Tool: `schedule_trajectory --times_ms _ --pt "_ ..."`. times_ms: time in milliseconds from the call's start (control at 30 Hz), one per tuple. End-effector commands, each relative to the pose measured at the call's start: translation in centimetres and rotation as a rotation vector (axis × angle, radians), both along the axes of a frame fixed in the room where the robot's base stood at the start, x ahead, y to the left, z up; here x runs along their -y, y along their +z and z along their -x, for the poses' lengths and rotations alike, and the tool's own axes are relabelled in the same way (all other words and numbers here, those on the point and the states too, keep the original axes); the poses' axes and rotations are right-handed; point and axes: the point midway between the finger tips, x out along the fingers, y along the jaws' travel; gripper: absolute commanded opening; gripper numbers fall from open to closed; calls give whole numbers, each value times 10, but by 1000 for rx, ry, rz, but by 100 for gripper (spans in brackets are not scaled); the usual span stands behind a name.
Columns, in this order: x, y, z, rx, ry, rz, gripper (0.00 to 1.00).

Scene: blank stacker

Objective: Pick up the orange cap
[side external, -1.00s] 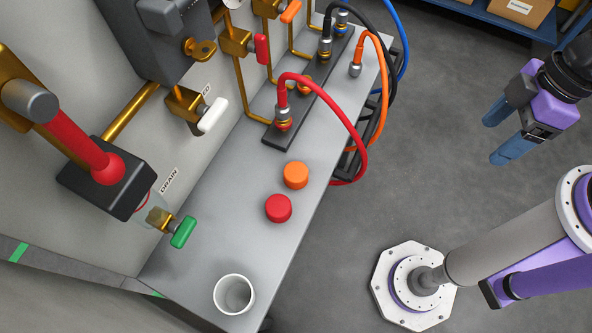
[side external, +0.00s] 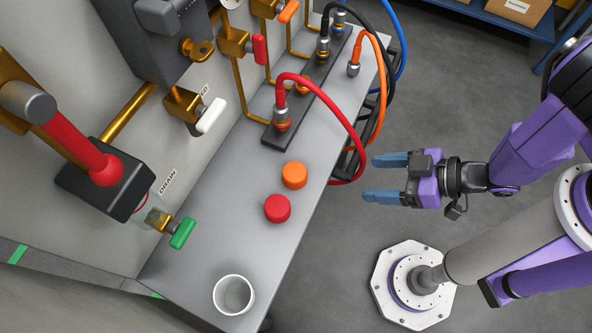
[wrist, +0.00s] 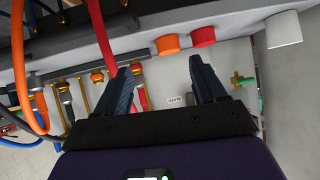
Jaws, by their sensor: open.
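The orange cap (side external: 294,175) stands on the grey bench top in the side view, just behind the red cap (side external: 277,208). The orange cap also shows in the wrist view (wrist: 167,44), left of the red cap (wrist: 203,37). My gripper (side external: 368,177) is open and empty, off the right edge of the bench, with its blue fingers pointing left toward the caps. In the wrist view its two fingers (wrist: 158,72) are spread apart, with the orange cap beyond the gap between them. Nothing hides the orange cap.
A white cup (side external: 234,294) stands at the bench's near end. A red hose (side external: 340,115) arcs over the bench edge behind the caps, close to my gripper. Orange, black and blue hoses hang farther back. A green-handled valve (side external: 183,233) is left of the caps. The bench around the caps is clear.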

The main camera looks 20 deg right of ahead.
Motion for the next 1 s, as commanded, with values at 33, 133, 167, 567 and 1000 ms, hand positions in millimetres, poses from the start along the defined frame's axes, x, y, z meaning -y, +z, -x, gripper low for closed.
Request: schedule_trajectory --times_ms 33,133,167,567,1000 --pt "0 -2 0 39 17 -16 70" --pt "-1 0 1 103 43 -61 70" --pt "-2 1 1 118 51 -73 70" --pt "-19 -3 -9 164 72 -115 70" --pt "-76 -31 -49 165 74 -114 70"
